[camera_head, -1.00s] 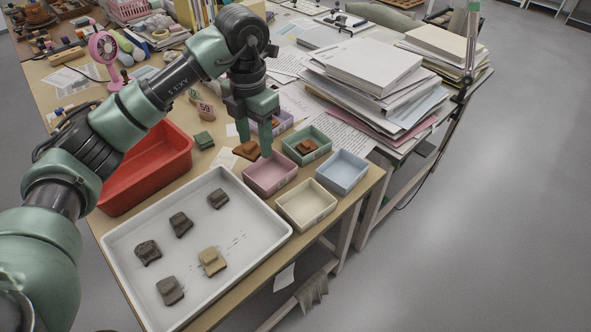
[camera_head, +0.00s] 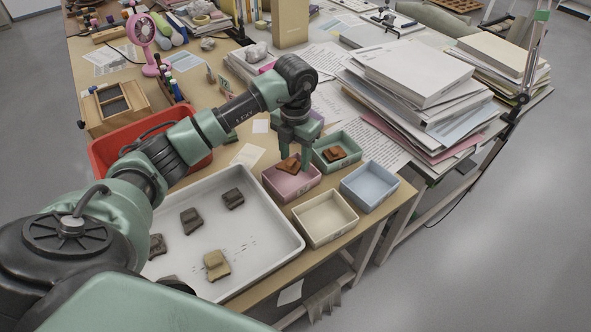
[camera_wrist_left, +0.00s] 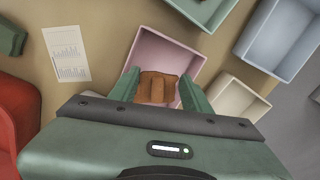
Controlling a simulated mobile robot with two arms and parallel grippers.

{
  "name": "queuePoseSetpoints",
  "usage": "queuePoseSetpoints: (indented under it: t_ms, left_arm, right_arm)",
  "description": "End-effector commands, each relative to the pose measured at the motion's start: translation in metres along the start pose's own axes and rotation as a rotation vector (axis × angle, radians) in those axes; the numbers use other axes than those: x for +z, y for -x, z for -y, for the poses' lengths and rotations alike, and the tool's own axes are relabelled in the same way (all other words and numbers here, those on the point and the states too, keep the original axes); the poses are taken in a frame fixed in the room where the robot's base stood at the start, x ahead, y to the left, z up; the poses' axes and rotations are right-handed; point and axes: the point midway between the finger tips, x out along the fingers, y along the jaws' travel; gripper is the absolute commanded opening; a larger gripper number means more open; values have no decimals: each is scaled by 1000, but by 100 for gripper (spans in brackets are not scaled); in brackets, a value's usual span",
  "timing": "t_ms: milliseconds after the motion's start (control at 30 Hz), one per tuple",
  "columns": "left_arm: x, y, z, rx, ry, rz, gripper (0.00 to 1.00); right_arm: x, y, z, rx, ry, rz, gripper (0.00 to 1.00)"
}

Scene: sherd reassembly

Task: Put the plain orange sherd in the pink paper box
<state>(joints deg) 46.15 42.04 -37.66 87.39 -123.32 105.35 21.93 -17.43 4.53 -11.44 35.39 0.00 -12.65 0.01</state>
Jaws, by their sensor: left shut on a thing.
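The plain orange sherd (camera_head: 289,166) is between the fingers of my left gripper (camera_head: 296,162), which is shut on it. In the head view the sherd is over the pink paper box (camera_head: 294,190). In the left wrist view the sherd (camera_wrist_left: 157,88) sits between the two green fingertips, with the pink box's inner floor and walls (camera_wrist_left: 165,50) around and behind it. Its exact height above the box floor is hard to tell. My right gripper is not in view.
A green box (camera_head: 323,164) holding another orange-brown sherd (camera_head: 335,153), a blue box (camera_head: 369,190) and an empty cream box (camera_head: 325,222) stand close by. A white tray (camera_head: 275,252) with several grey sherds and a tan one lies in front. Paper stacks (camera_head: 420,75) stand right.

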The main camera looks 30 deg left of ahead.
Motion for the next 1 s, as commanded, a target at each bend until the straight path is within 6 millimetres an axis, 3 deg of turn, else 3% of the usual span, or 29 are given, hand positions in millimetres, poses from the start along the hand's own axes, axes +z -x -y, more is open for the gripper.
queuePoseSetpoints:
  t_ms: [267,500,867,900,1000]
  left_arm:
    - [0,-23,0,-1,0,-2,8]
    - [0,-55,0,0,0,-1,8]
    - [0,-59,0,1,0,1,8]
    - [1,-58,0,1,0,2,57]
    - [0,-58,0,1,0,1,57]
  right_arm:
    - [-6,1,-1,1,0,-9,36]
    - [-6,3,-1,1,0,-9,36]
    - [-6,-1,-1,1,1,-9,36]
    - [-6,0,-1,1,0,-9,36]
    - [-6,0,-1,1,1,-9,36]
